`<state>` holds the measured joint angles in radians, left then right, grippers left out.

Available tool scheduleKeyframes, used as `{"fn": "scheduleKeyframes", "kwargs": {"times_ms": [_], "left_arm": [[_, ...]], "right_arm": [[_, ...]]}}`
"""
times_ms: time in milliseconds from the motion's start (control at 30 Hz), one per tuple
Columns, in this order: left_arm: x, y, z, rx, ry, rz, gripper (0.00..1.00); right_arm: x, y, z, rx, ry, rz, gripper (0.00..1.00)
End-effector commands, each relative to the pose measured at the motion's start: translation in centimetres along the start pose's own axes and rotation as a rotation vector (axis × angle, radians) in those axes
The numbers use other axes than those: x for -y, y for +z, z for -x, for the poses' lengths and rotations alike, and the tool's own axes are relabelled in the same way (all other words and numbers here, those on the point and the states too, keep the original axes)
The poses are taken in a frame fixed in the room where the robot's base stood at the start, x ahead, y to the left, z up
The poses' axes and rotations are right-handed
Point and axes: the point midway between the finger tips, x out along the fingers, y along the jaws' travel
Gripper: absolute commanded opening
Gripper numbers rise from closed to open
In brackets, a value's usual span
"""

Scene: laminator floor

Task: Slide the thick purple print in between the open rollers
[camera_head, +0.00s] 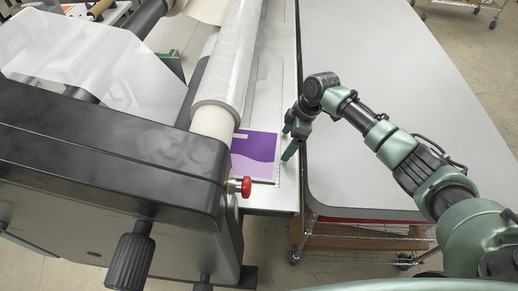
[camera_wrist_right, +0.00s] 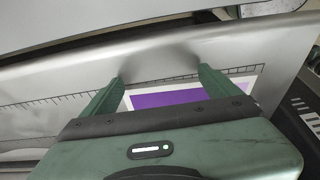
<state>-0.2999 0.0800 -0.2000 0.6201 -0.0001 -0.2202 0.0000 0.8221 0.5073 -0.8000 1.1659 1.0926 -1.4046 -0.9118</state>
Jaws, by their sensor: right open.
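The purple print (camera_head: 256,152) lies flat on the grey feed table of the laminator, close to the rollers at its near end. A pale edge and a small light label show on it. Part of it is hidden behind the film roll (camera_head: 229,65). My right gripper (camera_head: 288,146) hangs just right of the print, fingers pointing down. In the right wrist view the open fingers (camera_wrist_right: 160,78) frame the print (camera_wrist_right: 185,95), with nothing held between them. The gap between the rollers is hidden by the roll and the black end housing (camera_head: 120,145). My left gripper is not in view.
A red knob (camera_head: 246,187) sticks out from the housing beside the print. A ruler scale (camera_wrist_right: 60,100) runs along the feed table. A large grey table (camera_head: 390,100) stands to the right and is clear, apart from my arm over it. Clear film (camera_head: 100,60) spans the machine's left side.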

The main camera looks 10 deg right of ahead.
Motion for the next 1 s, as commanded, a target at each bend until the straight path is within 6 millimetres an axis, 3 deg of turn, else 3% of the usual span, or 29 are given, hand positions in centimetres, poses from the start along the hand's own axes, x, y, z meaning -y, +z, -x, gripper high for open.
{"fn": "scheduleKeyframes", "kwargs": {"times_ms": [467,1000], "left_arm": [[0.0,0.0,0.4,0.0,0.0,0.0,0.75],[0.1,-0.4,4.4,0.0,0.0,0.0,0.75]], "right_arm": [[-0.1,0.0,0.5,-0.002,0.002,0.001,0.91],[0.0,0.0,4.8,-0.002,0.001,0.001,0.91]]}}
